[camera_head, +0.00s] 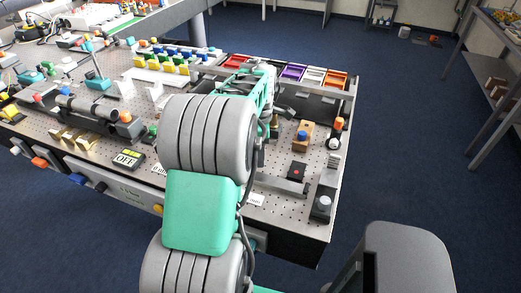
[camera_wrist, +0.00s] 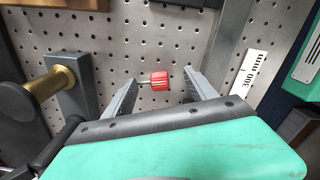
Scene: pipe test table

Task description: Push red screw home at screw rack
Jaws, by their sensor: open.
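The red screw (camera_wrist: 160,80) shows in the wrist view with a ribbed red head and a short grey shank pointing left. It appears to lie loose over the perforated table top. My gripper (camera_wrist: 162,82) is open, with one grey finger on each side of the screw and a visible gap to both. I cannot tell the height between the fingers and the screw. In the head view my arm hides the gripper and the red screw. Rows of yellow, blue and green pieces (camera_head: 170,64) stand at the back left; I cannot tell whether they are the screw rack.
A grey block with a brass rod (camera_wrist: 66,82) stands left of my gripper in the wrist view. A 300 mm label (camera_wrist: 249,73) lies to the right. Coloured bins (camera_head: 292,73) line the table's back. A wooden block with a blue knob (camera_head: 302,137) stands right of my arm.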

